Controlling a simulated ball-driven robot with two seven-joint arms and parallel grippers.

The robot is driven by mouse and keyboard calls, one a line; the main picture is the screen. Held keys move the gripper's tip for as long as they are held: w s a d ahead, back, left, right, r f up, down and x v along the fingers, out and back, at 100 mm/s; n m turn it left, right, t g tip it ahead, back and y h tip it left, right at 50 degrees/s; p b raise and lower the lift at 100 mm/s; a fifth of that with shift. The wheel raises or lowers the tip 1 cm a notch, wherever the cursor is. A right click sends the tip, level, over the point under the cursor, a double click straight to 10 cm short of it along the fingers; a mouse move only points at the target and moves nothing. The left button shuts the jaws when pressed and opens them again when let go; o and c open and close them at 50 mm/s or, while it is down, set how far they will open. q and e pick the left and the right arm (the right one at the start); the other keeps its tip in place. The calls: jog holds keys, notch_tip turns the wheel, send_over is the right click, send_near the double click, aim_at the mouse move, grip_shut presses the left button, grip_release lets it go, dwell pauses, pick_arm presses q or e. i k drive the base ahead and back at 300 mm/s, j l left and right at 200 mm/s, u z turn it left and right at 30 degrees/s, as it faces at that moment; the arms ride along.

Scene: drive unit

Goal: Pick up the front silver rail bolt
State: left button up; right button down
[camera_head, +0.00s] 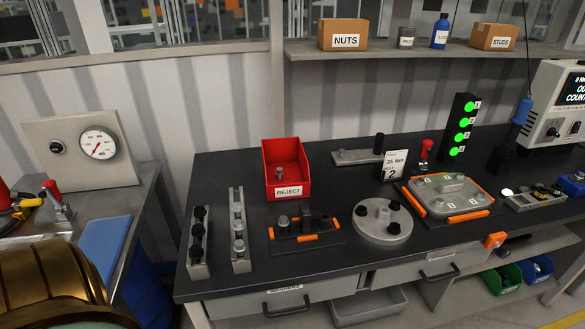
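The silver bolts stand in a row on a narrow grey rail (241,262) on the left part of the dark bench. The front silver bolt (239,247) is the one nearest the bench's front edge; other silver bolts stand behind it on the same rail. A parallel rail (198,271) to its left carries black bolts (197,250). Neither of my grippers is in view, and nothing touches the front bolt.
A red REJECT bin (288,191) holding a silver bolt stands behind right. A dark fixture (305,228) with orange pads, a round flange plate (382,232) and an orange-edged cover fixture (447,195) sit rightward. A gap separates the bench from the left table (64,231).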

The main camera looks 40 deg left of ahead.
aim_at(239, 246)
jog(key=u, duration=1.7)
